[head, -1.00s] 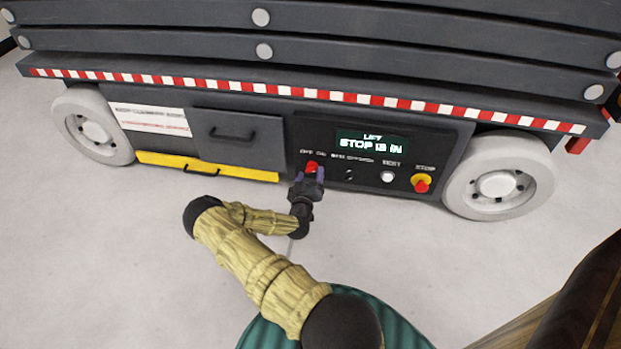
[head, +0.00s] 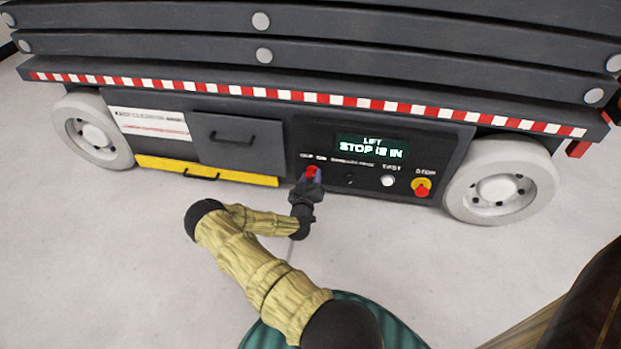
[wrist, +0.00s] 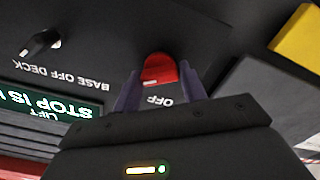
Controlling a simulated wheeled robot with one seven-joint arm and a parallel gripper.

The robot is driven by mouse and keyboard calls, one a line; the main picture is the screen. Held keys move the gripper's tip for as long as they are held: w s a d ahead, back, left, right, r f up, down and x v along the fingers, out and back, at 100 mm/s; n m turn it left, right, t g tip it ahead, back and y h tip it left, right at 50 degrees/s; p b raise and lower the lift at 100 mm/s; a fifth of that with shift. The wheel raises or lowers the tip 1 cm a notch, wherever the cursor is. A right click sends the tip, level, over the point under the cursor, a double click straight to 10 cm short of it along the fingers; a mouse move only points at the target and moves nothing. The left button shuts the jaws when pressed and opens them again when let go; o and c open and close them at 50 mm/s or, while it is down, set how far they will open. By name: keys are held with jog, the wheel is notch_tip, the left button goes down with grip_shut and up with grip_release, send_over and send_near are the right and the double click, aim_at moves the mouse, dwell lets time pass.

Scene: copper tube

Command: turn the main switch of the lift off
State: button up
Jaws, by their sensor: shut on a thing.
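The main switch is a red knob (head: 312,171) on the dark control panel of the lift, under the OFF and ON labels. My gripper (head: 314,178) is at the knob, its purple fingers shut on it from both sides. In the wrist view the red knob (wrist: 158,68) sits between the fingertips (wrist: 160,78). A pale mark shows on the knob's edge nearest the OFF label. The ON label is hidden there. The display (head: 371,146) reads "LIFT STOP IS IN".
Right of the switch are a small black base/deck selector (head: 349,179), a white test button (head: 388,181) and a red stop button on a yellow ring (head: 422,188). A yellow drawer (head: 205,170) lies to the left. The floor in front is clear.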

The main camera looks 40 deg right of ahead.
jog(key=n, duration=0.6)
jog(key=shift+f+b, duration=0.1)
jog(key=shift+b, duration=0.2)
jog(key=n+b, duration=0.1)
jog(key=n, duration=0.4)
jog(key=shift+n, duration=0.3)
jog(key=o, duration=1)
